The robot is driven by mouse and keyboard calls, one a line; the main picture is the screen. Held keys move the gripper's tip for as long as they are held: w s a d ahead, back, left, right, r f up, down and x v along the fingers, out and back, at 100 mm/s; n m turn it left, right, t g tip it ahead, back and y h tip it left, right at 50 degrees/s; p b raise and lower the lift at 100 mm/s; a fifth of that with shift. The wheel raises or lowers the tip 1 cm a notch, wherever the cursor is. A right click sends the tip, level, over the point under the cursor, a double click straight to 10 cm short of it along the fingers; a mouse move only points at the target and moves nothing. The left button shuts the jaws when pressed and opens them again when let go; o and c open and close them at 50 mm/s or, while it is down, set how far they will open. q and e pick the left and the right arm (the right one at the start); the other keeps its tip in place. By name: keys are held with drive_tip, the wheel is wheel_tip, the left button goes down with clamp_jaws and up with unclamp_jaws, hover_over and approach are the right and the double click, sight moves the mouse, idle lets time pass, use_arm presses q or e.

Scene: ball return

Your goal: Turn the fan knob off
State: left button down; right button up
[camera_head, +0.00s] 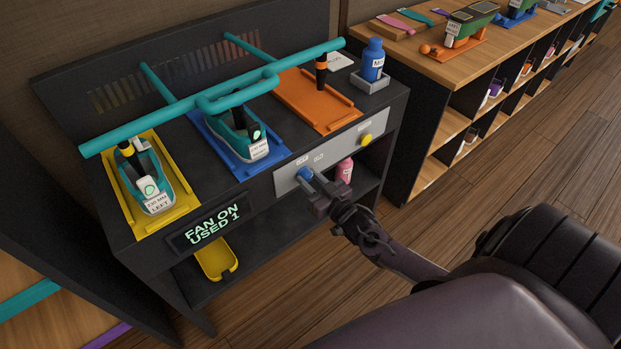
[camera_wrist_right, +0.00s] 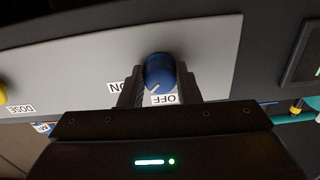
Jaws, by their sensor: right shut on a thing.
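The blue fan knob (camera_head: 304,174) sits on the grey panel (camera_head: 345,148) at the front of the dark bench. My right gripper (camera_head: 315,186) reaches it from the front right and is shut on it. In the right wrist view the knob (camera_wrist_right: 159,70) sits between the two fingers. Its pale mark is close to the OFF label (camera_wrist_right: 164,99); the ON label (camera_wrist_right: 117,87) is to the left. The display (camera_head: 210,227) reads "FAN ON USED 1". My left gripper is not in view.
A yellow button (camera_head: 366,140) is on the same panel, right of the knob. A pink bottle (camera_head: 345,170) stands on the shelf below. A teal rail (camera_head: 215,95) runs above yellow, blue and orange trays. A blue bottle (camera_head: 373,60) stands at the bench's right end.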

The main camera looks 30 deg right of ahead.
drive_tip(key=n, duration=0.4)
drive_tip(key=shift+n+p, duration=0.3)
drive_tip(key=n, duration=0.4)
drive_tip(key=shift+d+n, duration=0.1)
drive_tip(key=shift+n, duration=0.3)
drive_tip(key=o, duration=1)
drive_tip(key=s, duration=0.7)
drive_tip(key=shift+s+d, duration=0.3)
drive_tip(key=shift+s, duration=0.1)
